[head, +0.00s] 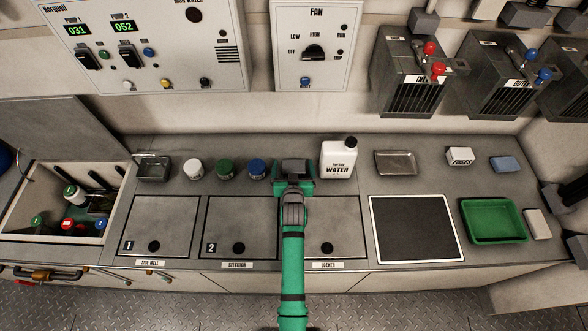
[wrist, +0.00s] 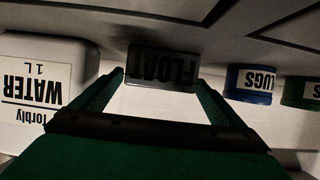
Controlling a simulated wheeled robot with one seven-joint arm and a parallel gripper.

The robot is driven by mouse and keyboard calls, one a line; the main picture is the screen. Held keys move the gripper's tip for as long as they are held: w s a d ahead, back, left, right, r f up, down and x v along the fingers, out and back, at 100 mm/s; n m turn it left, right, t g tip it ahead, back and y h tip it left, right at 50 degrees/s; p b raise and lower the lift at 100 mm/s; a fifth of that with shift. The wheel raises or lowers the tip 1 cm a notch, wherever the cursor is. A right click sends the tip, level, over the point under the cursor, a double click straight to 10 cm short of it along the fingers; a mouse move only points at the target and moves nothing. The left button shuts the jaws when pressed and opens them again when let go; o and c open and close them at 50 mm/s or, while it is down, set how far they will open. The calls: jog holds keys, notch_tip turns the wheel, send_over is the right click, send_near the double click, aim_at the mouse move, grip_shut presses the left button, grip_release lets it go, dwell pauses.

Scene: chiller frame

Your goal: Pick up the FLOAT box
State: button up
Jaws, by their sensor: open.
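The FLOAT box (wrist: 162,68) is a dark grey block with black lettering, upside down in the wrist view. It stands just ahead of my gripper (wrist: 160,80), between the lines of its two green fingers. The fingers are apart, with pale empty space between them, and the box sits at or just beyond their tips. I cannot tell whether either finger touches it. In the head view my gripper (head: 294,172) is over the back of the counter, and it and the arm largely hide the box.
A white WATER jug (head: 339,160) stands close on the right of my gripper. A blue-lidded jar (head: 257,169), a green-lidded jar (head: 225,169) and a white jar (head: 193,169) stand on the left. A metal tray (head: 395,163) and a green tray (head: 494,221) lie farther right.

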jog(key=c, duration=1.2)
jog(key=shift+w+d, duration=0.1)
jog(key=shift+c, duration=0.2)
jog(key=shift+r, duration=0.1)
